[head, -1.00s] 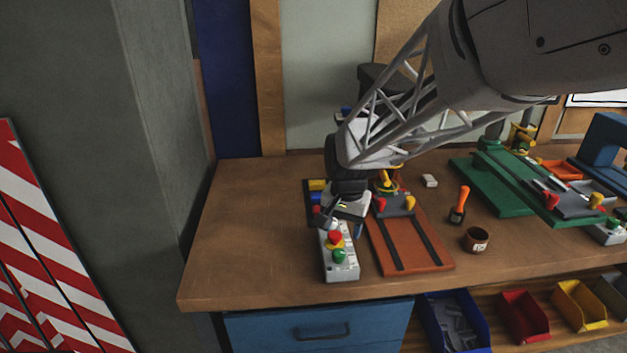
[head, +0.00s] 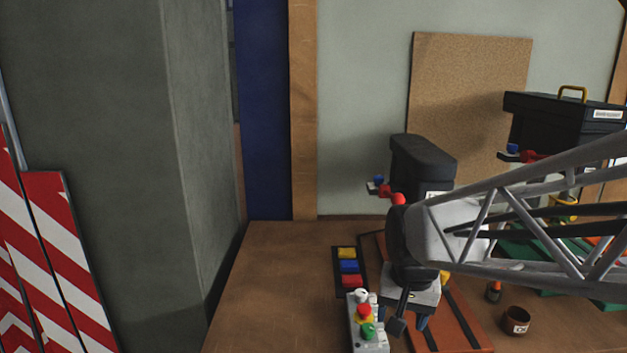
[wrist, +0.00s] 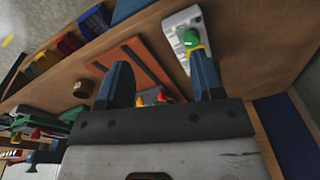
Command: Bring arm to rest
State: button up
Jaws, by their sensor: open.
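My gripper (head: 407,317) is over the left part of the wooden workbench (head: 270,290), above the orange-red machine base (head: 463,315) with dark rails. In the wrist view its two blue fingers (wrist: 162,85) stand wide apart with nothing between them. The grey control box (head: 368,335) with red, yellow and green buttons is just left of the gripper in the head view. In the wrist view the box (wrist: 182,35) lies beyond the right finger, and the orange-red base (wrist: 145,62) shows between the fingers. Whether the fingers touch anything below is not clear.
A small tray with yellow, blue and red blocks (head: 349,267) lies left of the gripper. A brown cup (head: 516,321) and an orange-handled tool (head: 494,291) stand to the right. Black machines (head: 423,165) are behind. The bench's left part is clear. A grey pillar (head: 195,150) rises further left.

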jog(key=s+d+r+n, duration=0.1)
jog(key=s, duration=0.6)
jog(key=s+d+r+n+t, duration=0.1)
jog(key=s+n, duration=0.1)
jog(key=s, duration=0.4)
jog(key=shift+s+d+r, duration=0.25)
jog(key=shift+s+d, duration=0.05)
jog(key=shift+s, duration=0.05)
dwell(0.5)
